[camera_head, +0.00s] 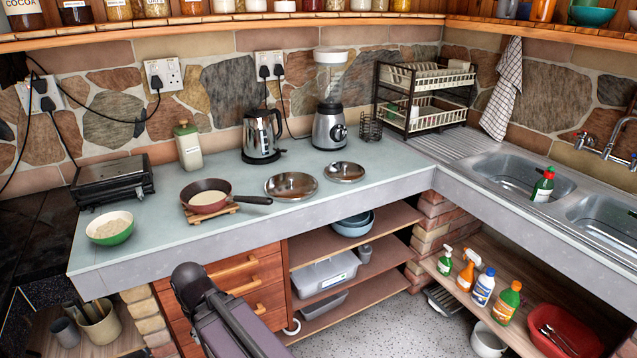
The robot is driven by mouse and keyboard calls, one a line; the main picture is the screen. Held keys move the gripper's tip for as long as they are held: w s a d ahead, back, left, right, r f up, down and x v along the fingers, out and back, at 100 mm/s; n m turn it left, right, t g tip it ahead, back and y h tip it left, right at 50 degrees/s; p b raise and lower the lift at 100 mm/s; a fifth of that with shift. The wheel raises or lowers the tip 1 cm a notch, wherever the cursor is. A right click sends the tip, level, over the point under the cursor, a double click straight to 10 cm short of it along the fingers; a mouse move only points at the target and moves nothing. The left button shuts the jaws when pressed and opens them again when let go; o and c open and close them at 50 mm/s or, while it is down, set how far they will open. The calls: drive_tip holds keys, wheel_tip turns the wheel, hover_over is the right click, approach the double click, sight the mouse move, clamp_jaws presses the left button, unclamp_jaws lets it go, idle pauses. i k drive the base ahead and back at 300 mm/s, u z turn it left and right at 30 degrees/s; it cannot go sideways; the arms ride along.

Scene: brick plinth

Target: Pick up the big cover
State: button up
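Part of my arm shows at the bottom, in front of the drawers and below the counter edge. My gripper is not visible.
A frying pan (206,198) on a wooden trivet points its handle towards the big cover. A kettle (261,136) and a blender (329,126) stand behind the covers. A green bowl (109,228) and a black grill (112,181) are at left. Counter right of the covers is clear.

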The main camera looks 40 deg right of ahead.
sight(288, 187)
drive_tip(key=u, duration=0.3)
drive_tip(key=k, duration=0.15)
drive_tip(key=z, duration=2.05)
drive_tip(key=k, duration=0.9)
drive_tip(key=u, duration=0.2)
drive_tip(key=i, duration=0.65)
